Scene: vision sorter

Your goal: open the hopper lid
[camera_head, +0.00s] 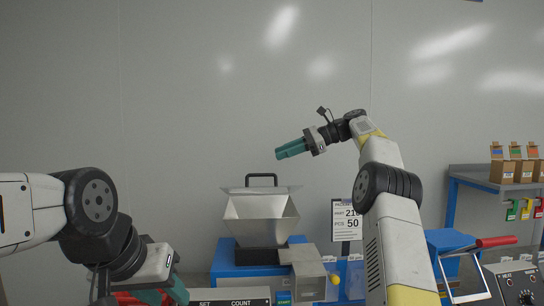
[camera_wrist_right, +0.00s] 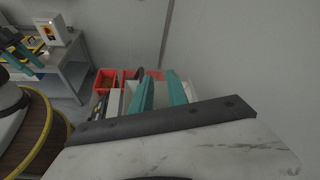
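The hopper (camera_head: 261,215) is a silver tapered bin on a black base. Its flat lid (camera_head: 240,189) lies across the top, with a black loop handle (camera_head: 261,176) standing up from it. The lid looks shut. My right gripper (camera_head: 288,150) is above and a little right of the handle, apart from it, its teal fingers pointing left. In the right wrist view the fingers (camera_wrist_right: 160,90) stand apart with nothing clearly held. My left gripper (camera_head: 165,296) is low at the bottom edge, left of the hopper, partly cut off; its finger gap is unclear.
The hopper stands on a blue machine (camera_head: 228,256). A count sign (camera_head: 346,221) stands to its right, behind my right arm. A red-handled lever (camera_head: 496,242) and a control box (camera_head: 518,284) are at lower right. A shelf with cartons (camera_head: 502,171) is far right.

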